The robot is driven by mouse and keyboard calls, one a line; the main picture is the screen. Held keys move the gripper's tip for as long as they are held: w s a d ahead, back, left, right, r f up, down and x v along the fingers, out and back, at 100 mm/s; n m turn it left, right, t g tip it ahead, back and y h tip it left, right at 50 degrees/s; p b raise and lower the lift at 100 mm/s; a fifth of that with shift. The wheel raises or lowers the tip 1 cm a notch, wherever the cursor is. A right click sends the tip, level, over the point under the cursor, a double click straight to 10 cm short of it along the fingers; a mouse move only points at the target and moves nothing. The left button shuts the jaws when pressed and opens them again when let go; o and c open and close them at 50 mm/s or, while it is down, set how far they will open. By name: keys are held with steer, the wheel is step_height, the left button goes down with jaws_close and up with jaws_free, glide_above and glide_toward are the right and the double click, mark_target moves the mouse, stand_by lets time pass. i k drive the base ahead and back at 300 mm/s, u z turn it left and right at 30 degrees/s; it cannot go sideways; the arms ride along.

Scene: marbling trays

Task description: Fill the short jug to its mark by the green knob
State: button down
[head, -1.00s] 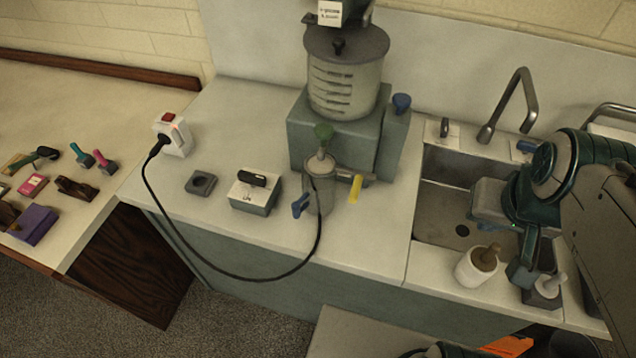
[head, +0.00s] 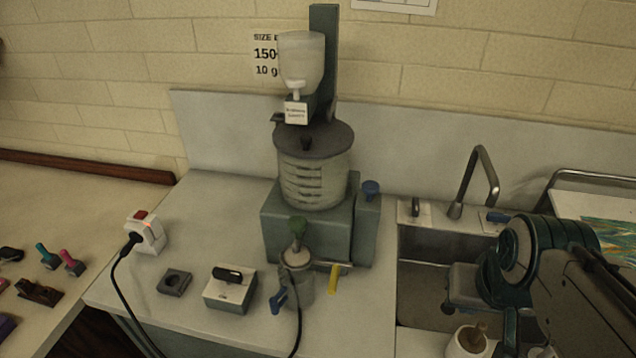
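The green knob (head: 297,226) is on the front of the grey-green machine (head: 312,232), below its ribbed tank (head: 313,180). Directly under the knob stands a grey cylindrical vessel (head: 299,284) with a pale top. A blue lever or handle (head: 279,300) shows at its lower left; I cannot tell whether this vessel is the short jug. No fill mark can be made out. My arm is at the right over the sink. My gripper is around its dark end (head: 510,325), low in the picture, well right of the knob; its fingers are not clear.
A yellow strip (head: 333,280) and a blue knob (head: 371,189) are on the machine's right. A switch box (head: 230,291) and a dark square holder (head: 174,282) stand left. A black cord (head: 118,300) runs from the socket (head: 145,232). A white pot (head: 467,344) stands before the sink (head: 420,265).

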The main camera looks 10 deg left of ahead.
mark_target(297, 224)
steer(key=k, duration=1)
steer(key=u, duration=1.7)
steer(key=i, duration=1.3)
steer(key=z, duration=1.65)
